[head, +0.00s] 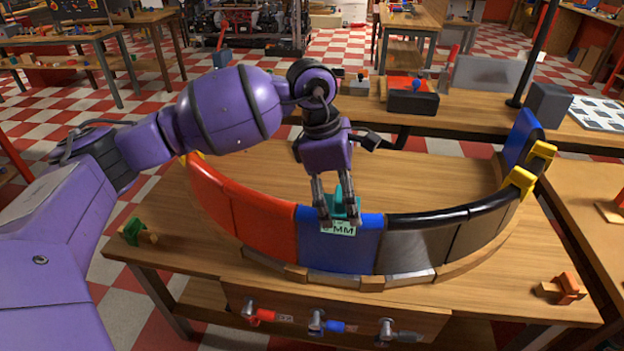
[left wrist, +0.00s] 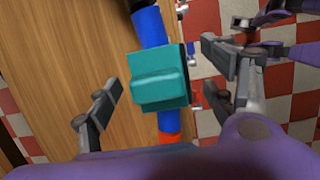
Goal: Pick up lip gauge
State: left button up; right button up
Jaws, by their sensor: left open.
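The lip gauge (head: 343,209) is a teal block with a white label ending in "MM". It sits over the top edge of the blue panel (head: 338,250) of the curved duct wall. In the left wrist view the teal gauge (left wrist: 158,75) lies across the blue lip, between my fingers. My left gripper (head: 339,221) points down with its fingers on either side of the gauge. It is open, with visible gaps between the fingers and the gauge in the left wrist view (left wrist: 165,85).
The curved wall has a red panel (head: 263,226) to the left and dark panels (head: 413,254) with a black lip to the right. It stands on a wooden workbench (head: 205,275). Yellow clamps (head: 522,181) are at the right end.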

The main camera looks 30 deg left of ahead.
pick_arm(q)
jog(key=x, duration=0.3)
jog(key=shift+w+d+f, duration=0.1)
jog(key=shift+d+f, duration=0.05)
jog(key=shift+f, duration=0.2)
jog(key=c, duration=1.3)
pick_arm(e)
jog(key=shift+w+r, duration=0.25)
jog(key=shift+r, duration=0.15)
pick_arm(q)
jog(key=shift+r, duration=0.2)
